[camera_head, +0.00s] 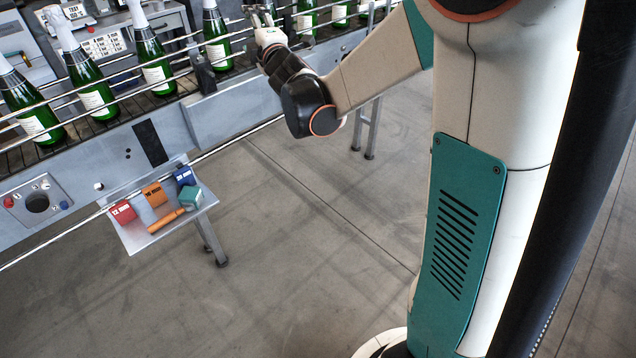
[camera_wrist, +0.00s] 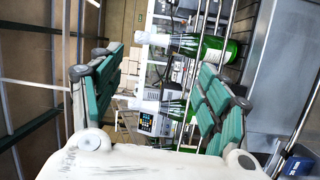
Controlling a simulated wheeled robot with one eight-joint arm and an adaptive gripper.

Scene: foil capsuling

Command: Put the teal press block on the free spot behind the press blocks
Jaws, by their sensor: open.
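The teal press block (camera_head: 191,197) sits near the right edge of a small metal tray (camera_head: 136,240), close in front of the blue block (camera_head: 185,176). The blue block, an orange block (camera_head: 154,194) and a red block (camera_head: 122,211) form a row along the tray's back. My gripper (camera_head: 262,14) is up by the bottle conveyor, far above and right of the tray. In the wrist view its teal-padded fingers (camera_wrist: 158,95) are spread apart with nothing held between them. The teal block is not seen in the wrist view.
An orange rod-like tool (camera_head: 165,221) lies at the front of the tray. Green bottles (camera_head: 89,82) stand along the conveyor behind metal guide rails (camera_head: 110,75). A control panel with buttons (camera_head: 36,202) is left of the tray. The floor in front is clear.

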